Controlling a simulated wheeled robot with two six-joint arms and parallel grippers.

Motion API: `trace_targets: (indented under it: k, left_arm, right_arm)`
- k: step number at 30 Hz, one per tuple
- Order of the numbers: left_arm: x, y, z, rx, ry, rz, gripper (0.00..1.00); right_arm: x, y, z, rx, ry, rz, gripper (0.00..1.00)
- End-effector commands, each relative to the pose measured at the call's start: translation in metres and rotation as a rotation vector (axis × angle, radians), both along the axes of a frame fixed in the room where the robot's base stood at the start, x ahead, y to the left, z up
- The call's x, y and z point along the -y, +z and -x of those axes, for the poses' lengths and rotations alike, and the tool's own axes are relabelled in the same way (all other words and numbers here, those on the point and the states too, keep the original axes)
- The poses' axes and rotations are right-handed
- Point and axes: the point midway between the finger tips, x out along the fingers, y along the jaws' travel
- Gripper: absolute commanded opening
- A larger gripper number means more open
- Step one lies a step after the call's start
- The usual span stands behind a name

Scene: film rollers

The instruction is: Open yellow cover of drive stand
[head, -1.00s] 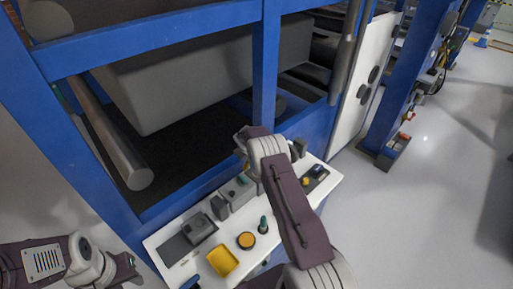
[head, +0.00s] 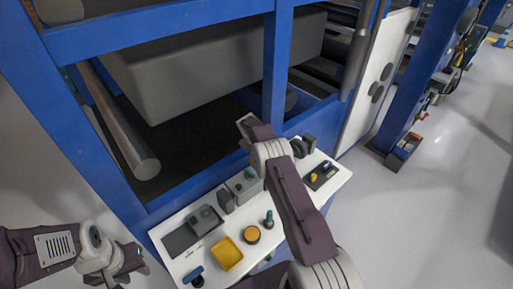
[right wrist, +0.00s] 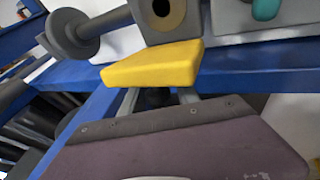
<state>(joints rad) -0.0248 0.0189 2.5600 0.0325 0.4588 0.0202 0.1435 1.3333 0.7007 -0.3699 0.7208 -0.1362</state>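A yellow cover (right wrist: 155,66) fills the upper middle of the right wrist view, below a grey block with a round hole. The two fingers of my right gripper (right wrist: 158,99) stand apart just below the cover. Their tips are hidden by it, and I cannot tell if they touch it. In the head view my right arm hides most of this spot, at the back edge of the white control panel (head: 186,262). My left gripper (head: 130,263) is at the lower left, away from the panel; its fingers are too small to read.
A yellow tray (head: 227,254), an orange button (head: 251,235), a teal-topped knob (head: 269,219) and grey boxes stand on the panel. Blue frame beams (head: 276,70) rise close behind it. A grey spool-like part (right wrist: 72,34) is left of the cover. Open floor lies to the right.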

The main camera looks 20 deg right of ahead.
Motion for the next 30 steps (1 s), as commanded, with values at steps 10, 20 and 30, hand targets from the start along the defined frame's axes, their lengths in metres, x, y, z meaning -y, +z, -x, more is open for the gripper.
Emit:
trace_targets:
  k: [10, 20, 30]
  left_arm:
    - [0.0, 0.0, 0.0, 0.0, 0.0, 0.0, 0.36]
    - [0.0, -0.005, 0.0, 0.0, 0.0, 0.0, 0.36]
    - [0.0, -0.011, 0.0, 0.0, 0.0, 0.0, 0.36]
  right_arm:
    - [0.0, 0.002, 0.0, 0.0, 0.0, 0.001, 0.44]
    - [-0.014, 0.042, 0.015, 0.003, 0.002, 0.001, 0.44]
    - [-0.026, 0.078, 0.031, -0.001, 0.0, 0.0, 0.44]
